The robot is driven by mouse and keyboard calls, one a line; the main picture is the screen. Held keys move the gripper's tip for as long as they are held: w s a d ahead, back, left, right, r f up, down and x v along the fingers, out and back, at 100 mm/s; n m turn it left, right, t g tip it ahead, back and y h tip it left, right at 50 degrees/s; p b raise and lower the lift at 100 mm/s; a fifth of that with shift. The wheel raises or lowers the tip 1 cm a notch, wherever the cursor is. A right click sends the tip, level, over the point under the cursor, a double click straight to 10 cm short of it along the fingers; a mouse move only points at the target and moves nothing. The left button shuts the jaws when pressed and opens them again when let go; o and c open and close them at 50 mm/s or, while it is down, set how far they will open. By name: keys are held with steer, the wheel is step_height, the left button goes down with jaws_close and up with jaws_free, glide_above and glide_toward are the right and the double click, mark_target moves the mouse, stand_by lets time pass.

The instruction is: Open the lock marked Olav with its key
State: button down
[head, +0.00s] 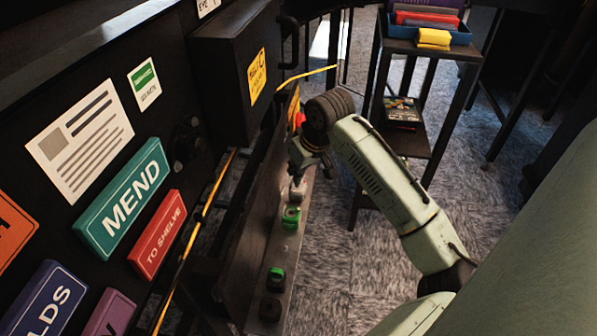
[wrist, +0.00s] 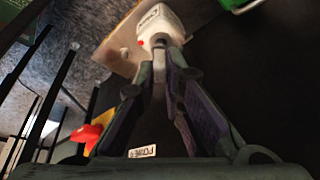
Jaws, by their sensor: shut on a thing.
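My gripper (head: 297,172) is over the narrow metal ledge (head: 301,240) in the head view, pointing down. In the wrist view my gripper (wrist: 164,48) is shut on a white piece (wrist: 160,20) with small dark lettering and a red spot. I cannot read the lettering, nor tell whether this piece is the key or a lock. A green-topped piece (head: 291,213) stands on the ledge just below my gripper. Another green piece (head: 276,277) stands further down the ledge. No name Olav is readable in either view.
A dark round piece (head: 270,308) sits at the ledge's near end. A red handle on yellow (wrist: 85,137) and a POWER label (wrist: 142,151) show in the wrist view. A black box (head: 228,70) juts out at upper left. A dark cart (head: 425,42) stands behind right.

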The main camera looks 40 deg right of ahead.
steer(key=n+y+p, duration=0.1)
steer(key=n, duration=0.3)
steer(key=shift+w+y+p, duration=0.1)
steer(key=shift+y+p, duration=0.2)
steer(key=shift+y, duration=0.1)
steer(key=n, duration=0.2)
steer(key=n+g+y, duration=0.1)
steer(key=n, duration=0.2)
steer(key=shift+d+y+p, duration=0.2)
steer(key=shift+y+p, duration=0.1)
steer(key=shift+p, duration=0.05)
steer(key=shift+r, duration=0.1)
steer(key=shift+r+p, duration=1.9)
steer(key=shift+r, duration=0.5)
steer(key=shift+f, duration=0.1)
